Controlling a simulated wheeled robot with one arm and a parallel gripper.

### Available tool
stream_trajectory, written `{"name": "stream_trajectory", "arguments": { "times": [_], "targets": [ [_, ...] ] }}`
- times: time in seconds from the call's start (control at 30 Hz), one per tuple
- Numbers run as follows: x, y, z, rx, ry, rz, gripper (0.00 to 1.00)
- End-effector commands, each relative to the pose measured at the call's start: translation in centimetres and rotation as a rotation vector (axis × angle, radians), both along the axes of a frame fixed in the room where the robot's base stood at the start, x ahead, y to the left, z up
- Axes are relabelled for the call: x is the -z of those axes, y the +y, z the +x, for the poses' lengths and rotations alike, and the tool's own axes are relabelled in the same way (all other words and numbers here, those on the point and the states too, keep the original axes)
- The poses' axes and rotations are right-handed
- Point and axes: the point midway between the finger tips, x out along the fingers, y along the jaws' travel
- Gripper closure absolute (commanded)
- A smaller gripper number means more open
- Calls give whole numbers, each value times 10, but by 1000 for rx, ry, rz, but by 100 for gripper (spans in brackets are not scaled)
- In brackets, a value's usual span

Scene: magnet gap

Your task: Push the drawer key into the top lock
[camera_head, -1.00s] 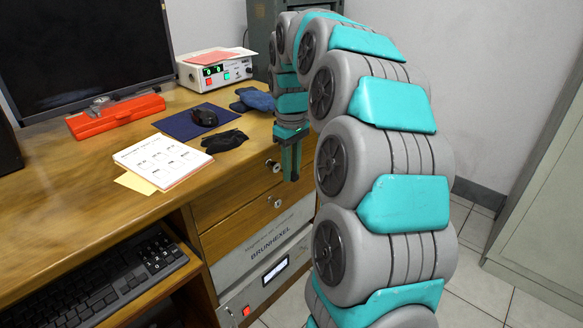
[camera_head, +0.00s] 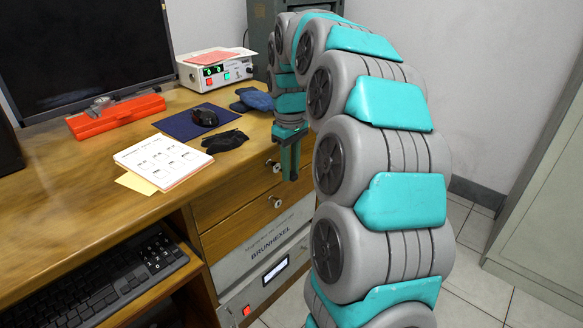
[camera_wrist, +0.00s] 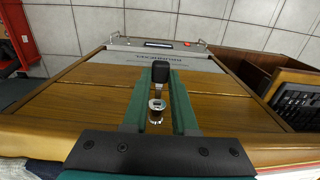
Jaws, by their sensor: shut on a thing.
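The drawer key (camera_wrist: 160,72) has a black head and a thin metal shaft in the wrist view. My gripper (camera_wrist: 161,74) is shut on its head, between two green fingers. The shaft runs toward a round chrome lock (camera_wrist: 156,109) on the wooden drawer front. The shaft's end overlaps the lock's rim in the picture; I cannot tell whether it has entered. In the head view my gripper (camera_head: 290,163) points down in front of the drawers, just right of the top lock (camera_head: 272,163). The key cannot be made out there.
A second chrome lock (camera_head: 276,201) sits on the drawer below. The desk top (camera_head: 60,165) overhangs close by, with a black cloth (camera_head: 225,141), mouse (camera_head: 204,117) and papers (camera_head: 162,160). A grey Brunhexel unit (camera_head: 265,245) stands lower. Floor to the right is open.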

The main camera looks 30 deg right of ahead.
Motion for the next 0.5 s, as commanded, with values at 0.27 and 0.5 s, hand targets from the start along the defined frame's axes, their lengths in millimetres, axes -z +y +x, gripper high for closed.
{"name": "stream_trajectory", "arguments": {
  "times": [0.27, 0.5],
  "targets": [
    [0, 2, 6, 0, 1, 0, 100],
    [0, 4, 11, 0, 0, 0, 100]
  ]
}}
